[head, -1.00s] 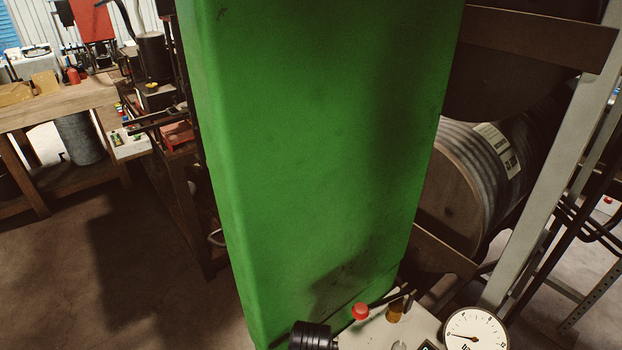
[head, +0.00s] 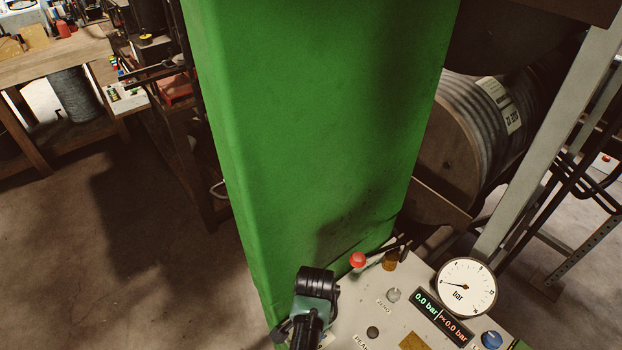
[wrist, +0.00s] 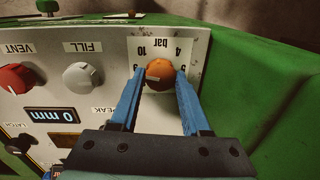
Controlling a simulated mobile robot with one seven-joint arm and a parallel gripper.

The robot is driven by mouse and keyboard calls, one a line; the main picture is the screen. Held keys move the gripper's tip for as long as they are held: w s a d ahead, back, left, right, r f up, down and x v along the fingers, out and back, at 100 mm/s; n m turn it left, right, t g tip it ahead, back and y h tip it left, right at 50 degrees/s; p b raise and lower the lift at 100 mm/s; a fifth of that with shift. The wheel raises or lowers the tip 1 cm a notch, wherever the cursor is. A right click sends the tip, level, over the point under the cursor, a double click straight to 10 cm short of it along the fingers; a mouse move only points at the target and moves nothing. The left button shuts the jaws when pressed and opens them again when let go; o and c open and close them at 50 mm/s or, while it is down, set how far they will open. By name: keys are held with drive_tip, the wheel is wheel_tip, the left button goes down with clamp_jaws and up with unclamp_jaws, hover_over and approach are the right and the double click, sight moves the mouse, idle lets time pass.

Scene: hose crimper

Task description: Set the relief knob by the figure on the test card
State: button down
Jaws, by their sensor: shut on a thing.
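In the wrist view, my gripper (wrist: 160,95) has its two blue fingers shut on an orange knob (wrist: 160,73), one on each side. I take this as the relief knob. It sits on a pale scale plate (wrist: 192,45) marked "bar", with 10 and 4 readable upside down and other figures partly hidden. A pale mark on the knob's face points left in the picture. In the head view the knob and fingertips are not in sight. I can make out no test card figure in either view.
The wrist view shows a red VENT knob (wrist: 17,78), a grey FILL knob (wrist: 82,77) and a "0 mm" display (wrist: 52,114). The head view shows a green cabinet (head: 320,130), a dial gauge (head: 466,287), a "0.0 bar" display (head: 427,302), a red button (head: 358,260) and a blue knob (head: 491,340).

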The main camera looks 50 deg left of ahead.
drive_tip(key=n, duration=0.5)
drive_tip(key=shift+w+n+p, duration=0.1)
drive_tip(key=shift+n+p, duration=0.2)
drive_tip(key=n, duration=0.5)
drive_tip(key=shift+a+n, duration=0.1)
drive_tip(key=shift+n, duration=0.2)
drive_tip(key=shift+c, duration=1.8)
unclamp_jaws()
drive_tip(key=shift+r, duration=0.1)
wheel_tip(320, 180, up, 13)
drive_tip(key=b, duration=0.1)
drive_tip(key=shift+w+d+b, duration=0.2)
drive_tip(key=shift+b, duration=0.1)
